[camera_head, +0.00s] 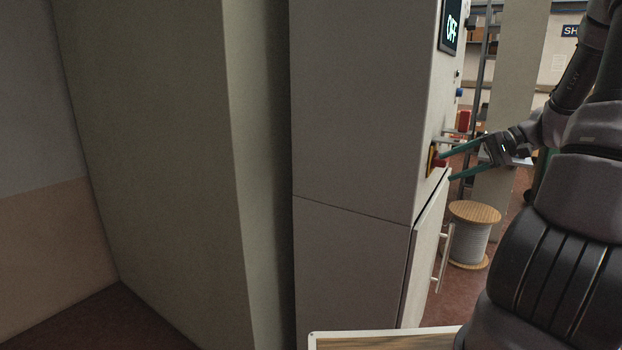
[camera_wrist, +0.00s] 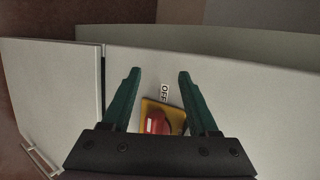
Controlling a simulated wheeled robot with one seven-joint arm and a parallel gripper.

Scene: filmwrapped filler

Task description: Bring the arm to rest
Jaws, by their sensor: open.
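My gripper (camera_head: 447,166) is at the right in the head view, in front of the narrow face of a tall grey cabinet (camera_head: 360,110). Its two green fingers are apart, and nothing shows held between them. In the wrist view my gripper (camera_wrist: 156,80) points at the cabinet panel. A red rotary switch (camera_wrist: 156,122) on a yellow plate shows between and behind the fingers, partly hidden by the gripper's body. An "OFF" label (camera_wrist: 165,93) sits beside it. In the head view the switch (camera_head: 432,160) is close to the fingertips; I cannot tell if they touch.
A lower cabinet door (camera_head: 424,255) with a handle stands slightly proud below the gripper. A cable spool (camera_head: 470,243) stands on the floor behind. A wood-topped surface with a pale rim (camera_head: 330,333) is at the bottom.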

